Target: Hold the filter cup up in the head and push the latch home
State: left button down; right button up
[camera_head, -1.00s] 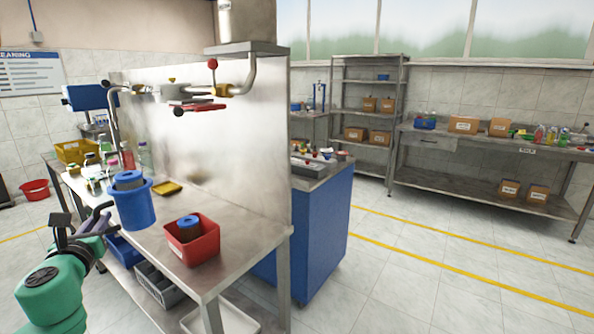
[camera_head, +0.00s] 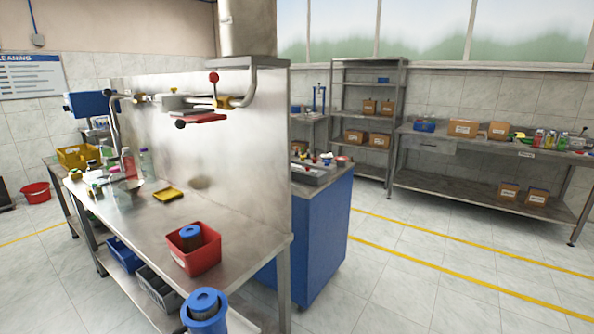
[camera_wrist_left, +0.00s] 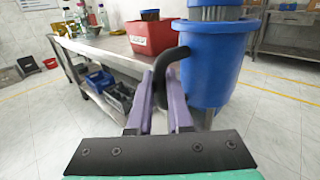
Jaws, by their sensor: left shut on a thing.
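The blue filter cup (camera_head: 207,318) is at the bottom edge of the head view, in front of the bench. A filter cartridge with a blue top (camera_head: 204,298) stands in it. In the left wrist view, my left gripper (camera_wrist_left: 164,90) has its purple fingers shut on the black handle (camera_wrist_left: 168,70) of the cup (camera_wrist_left: 215,65), which looks upright. The filter head (camera_head: 180,102) is on pipework at the steel back panel, with a red lever part (camera_head: 202,119) under it and a red ball knob (camera_head: 213,77) above. Which part is the latch is unclear. My right gripper is not in view.
A red bin (camera_head: 205,258) with another cartridge (camera_head: 190,236) stands at the bench's near end. A yellow tray (camera_head: 168,193) and several bottles are farther back. Blue and grey crates are on the lower shelf. The floor to the right is clear.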

pick_arm(q)
jog(key=s+d+f+m+h+p, duration=0.1)
jog(key=s+d+f+h, duration=0.1)
jog(key=s+d, duration=0.7)
jog(key=shift+d+f+m+h, duration=0.15)
jog(key=shift+f+m+h, duration=0.15)
jog(key=shift+f, duration=0.2)
jog(key=shift+w, duration=0.1)
